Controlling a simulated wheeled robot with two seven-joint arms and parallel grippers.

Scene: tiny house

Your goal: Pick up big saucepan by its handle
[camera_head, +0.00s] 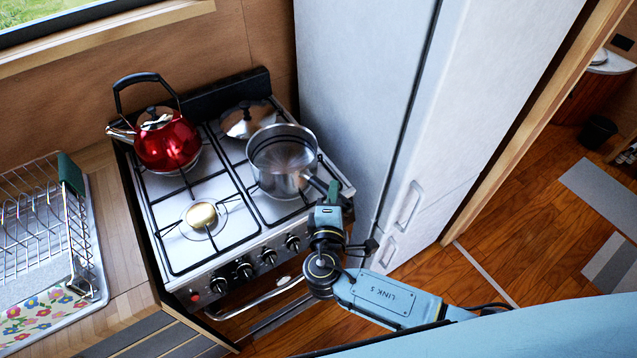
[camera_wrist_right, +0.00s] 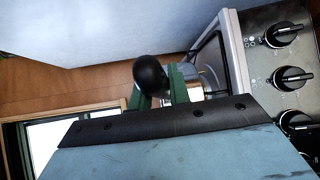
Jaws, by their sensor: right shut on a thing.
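The big saucepan (camera_head: 281,182) is a shiny steel pot, upright at the front right of the stove. Its dark handle (camera_head: 317,184) points right, toward the stove's edge. My right gripper (camera_head: 330,190) reaches in from the lower right and is shut on the handle. In the right wrist view the handle's rounded black end (camera_wrist_right: 150,74) shows between the green fingers of the right gripper (camera_wrist_right: 160,90). Whether the pan touches the grate is hard to tell. My left gripper is not in view.
A red kettle (camera_head: 168,143) stands at the back left of the stove (camera_head: 165,250), and a steel lid (camera_head: 240,122) lies at the back right. The fridge (camera_head: 365,100) is close on the right. A dish rack (camera_head: 35,225) is on the left counter.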

